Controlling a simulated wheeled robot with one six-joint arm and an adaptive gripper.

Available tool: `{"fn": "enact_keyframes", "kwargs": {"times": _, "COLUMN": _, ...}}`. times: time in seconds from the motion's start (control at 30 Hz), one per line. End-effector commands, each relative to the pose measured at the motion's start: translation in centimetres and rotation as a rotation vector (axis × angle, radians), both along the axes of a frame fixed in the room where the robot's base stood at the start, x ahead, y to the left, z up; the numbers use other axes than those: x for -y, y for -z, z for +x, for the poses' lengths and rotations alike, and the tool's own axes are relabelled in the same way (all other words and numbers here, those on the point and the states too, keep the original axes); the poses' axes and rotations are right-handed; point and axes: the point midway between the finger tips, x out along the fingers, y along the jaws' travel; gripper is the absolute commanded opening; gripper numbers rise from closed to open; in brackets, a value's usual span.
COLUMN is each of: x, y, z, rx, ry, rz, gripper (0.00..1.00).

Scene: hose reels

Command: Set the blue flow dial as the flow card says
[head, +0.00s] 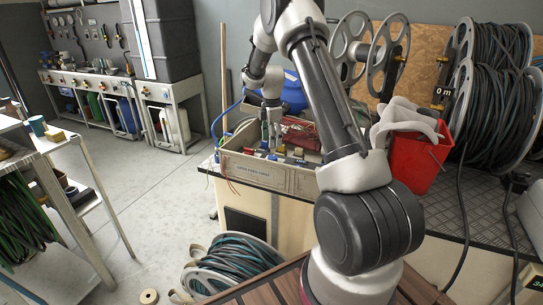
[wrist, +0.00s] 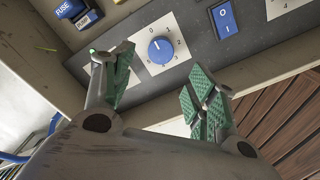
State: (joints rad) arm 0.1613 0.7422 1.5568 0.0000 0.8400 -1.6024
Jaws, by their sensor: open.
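The blue flow dial (wrist: 161,50) is a round knob on a white plate with numbers around it, set in a dark panel. A white mark shows on its face, towards the upper left; the small numbers are hard to read. My gripper (wrist: 160,68) is open, its green-padded fingers apart on either side of the dial in the picture, with no visible contact. I cannot make out a flow card in either view.
A blue rocker switch (wrist: 223,18) is right of the dial, and a blue fuse block (wrist: 76,12) with FUSE and PUMP labels is upper left. A red bucket (head: 408,150) and hose reels (head: 492,85) stand right of the box.

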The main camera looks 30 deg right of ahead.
Motion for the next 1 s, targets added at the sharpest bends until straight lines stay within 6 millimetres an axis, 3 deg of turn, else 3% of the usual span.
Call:
{"fn": "enact_keyframes", "kwargs": {"times": 0.43, "x": 0.0, "y": 6.8, "z": 0.0, "rx": -0.005, "ry": -0.008, "rz": 0.001, "gripper": 0.58}}
{"fn": "enact_keyframes", "kwargs": {"times": 0.83, "x": 0.0, "y": 7.9, "z": 0.1, "rx": -0.002, "ry": -0.007, "rz": 0.000, "gripper": 0.58}}
{"fn": "enact_keyframes", "kwargs": {"times": 1.0, "x": 0.0, "y": 7.9, "z": 0.0, "rx": -0.002, "ry": -0.007, "rz": 0.000, "gripper": 0.29}}
